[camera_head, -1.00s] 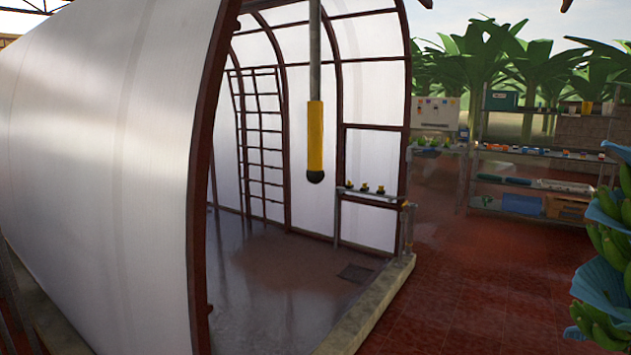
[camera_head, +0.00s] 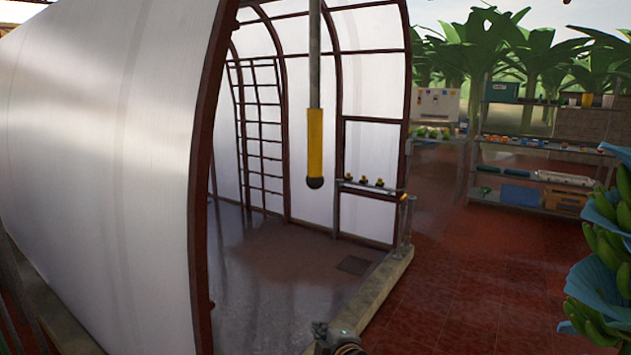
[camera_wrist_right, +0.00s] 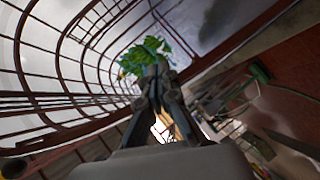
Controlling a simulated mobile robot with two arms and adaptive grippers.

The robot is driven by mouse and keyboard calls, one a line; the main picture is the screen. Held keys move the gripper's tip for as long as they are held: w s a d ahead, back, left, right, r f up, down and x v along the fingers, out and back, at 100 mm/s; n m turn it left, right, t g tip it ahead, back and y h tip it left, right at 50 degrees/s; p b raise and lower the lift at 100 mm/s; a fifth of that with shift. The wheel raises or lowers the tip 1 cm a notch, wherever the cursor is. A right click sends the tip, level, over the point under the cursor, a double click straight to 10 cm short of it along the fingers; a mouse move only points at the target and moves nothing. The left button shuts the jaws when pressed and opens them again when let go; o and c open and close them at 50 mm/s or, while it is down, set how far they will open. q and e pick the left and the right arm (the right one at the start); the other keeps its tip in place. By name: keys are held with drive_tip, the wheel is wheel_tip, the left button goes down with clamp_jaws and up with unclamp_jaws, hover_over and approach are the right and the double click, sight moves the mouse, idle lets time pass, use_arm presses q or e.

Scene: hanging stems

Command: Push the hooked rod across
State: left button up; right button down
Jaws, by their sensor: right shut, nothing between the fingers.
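A long grey rod (camera_head: 314,70) hangs upright from above the top edge of the head view. It has a yellow sleeve (camera_head: 314,150) and a dark ball at its lower end. Its upper end and any hook are out of view. My right gripper (camera_head: 335,338) shows only partly at the bottom edge of the head view, below and apart from the rod. In the right wrist view, my right gripper's fingers (camera_wrist_right: 158,72) are together with nothing between them. My left gripper is not in view.
A translucent-walled tunnel (camera_head: 110,130) with red-brown ribs fills the left and middle. A low concrete curb (camera_head: 378,292) edges its floor. A small ledge (camera_head: 370,188) with yellow-and-black items is right of the rod. Shelves (camera_head: 540,150) and banana bunches (camera_head: 610,250) stand right; red tiles (camera_head: 480,310) are clear.

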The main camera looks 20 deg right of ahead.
drive_tip(key=s+r+n+t, duration=0.2)
drive_tip(key=s+r+n, duration=0.1)
drive_tip(key=r, duration=1.1)
drive_tip(key=s+a+r+n+t+y+p, duration=0.1)
drive_tip(key=s+r, duration=0.5)
drive_tip(key=r, duration=0.9)
drive_tip(key=shift+s+a+r+n+t, duration=0.15)
drive_tip(key=shift+s+a+n+t, duration=0.1)
drive_tip(key=shift+n+t, duration=0.8)
drive_tip(key=shift+w, duration=0.1)
drive_tip(key=w+d+r+p, duration=0.1)
drive_tip(key=w+p, duration=0.4)
drive_tip(key=w, duration=0.7)
drive_tip(key=shift+w+d+r, duration=0.4)
drive_tip(key=shift+r, duration=0.15)
